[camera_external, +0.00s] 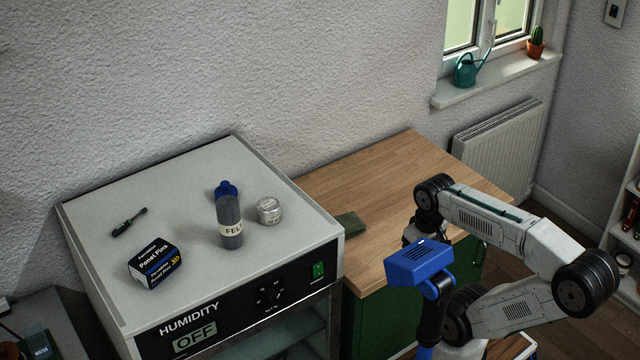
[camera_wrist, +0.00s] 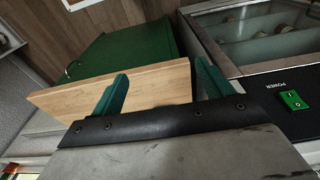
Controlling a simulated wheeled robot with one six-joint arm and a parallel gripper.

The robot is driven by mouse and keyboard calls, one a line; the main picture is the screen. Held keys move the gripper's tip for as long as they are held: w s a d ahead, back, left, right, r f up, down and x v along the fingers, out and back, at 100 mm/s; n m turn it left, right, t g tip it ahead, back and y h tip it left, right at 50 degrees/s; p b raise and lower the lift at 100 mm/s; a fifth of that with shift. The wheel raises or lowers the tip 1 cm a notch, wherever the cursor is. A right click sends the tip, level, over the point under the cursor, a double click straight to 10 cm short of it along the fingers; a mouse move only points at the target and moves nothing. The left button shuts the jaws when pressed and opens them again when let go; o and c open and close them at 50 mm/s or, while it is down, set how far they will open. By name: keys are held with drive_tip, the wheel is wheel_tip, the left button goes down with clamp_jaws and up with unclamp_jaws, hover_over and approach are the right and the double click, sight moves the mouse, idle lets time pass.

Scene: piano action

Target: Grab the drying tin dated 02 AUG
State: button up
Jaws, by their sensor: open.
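A small round silvery tin (camera_external: 269,211) with a pale label stands on top of the humidity cabinet, right of the grey felt roll; its lettering is too small to read. Several small round things, perhaps tins (camera_wrist: 226,28), show behind the cabinet's glass in the wrist view; no date is legible on them. My gripper (camera_wrist: 160,76) is open and empty, its two green fingers apart in front of the wooden worktop's edge, left of the cabinet.
The humidity cabinet (camera_external: 130,205) also carries a grey felt roll (camera_external: 229,225), a blue bottle (camera_external: 225,189), a panel pins box (camera_external: 155,262) and a screwdriver (camera_external: 129,222).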

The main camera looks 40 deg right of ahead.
drive_tip(key=w+a+r, duration=0.5)
drive_tip(key=w, duration=0.2)
drive_tip(key=w+a+r+m, duration=0.1)
drive_tip(key=w+a+r, duration=0.4)
drive_tip(key=w+a, duration=0.1)
drive_tip(key=w+a+r+m+g, duration=0.1)
drive_tip(key=w+a+r, duration=0.4)
drive_tip(key=w, duration=0.3)
drive_tip(key=shift+w+a+r, duration=0.2)
drive_tip(key=shift+w+r, duration=0.2)
drive_tip(key=r+m, duration=0.1)
drive_tip(key=r, duration=0.1)
hover_over(268, 204)
drive_tip(key=d, duration=0.1)
drive_tip(key=shift+f, duration=0.2)
drive_tip(key=shift+w+a+f, duration=0.1)
drive_tip(key=shift+a, duration=0.1)
drive_tip(key=f, duration=0.7)
drive_tip(key=shift+a+f, duration=0.25)
drive_tip(key=shift+f, duration=0.05)
drive_tip(key=c, duration=1.1)
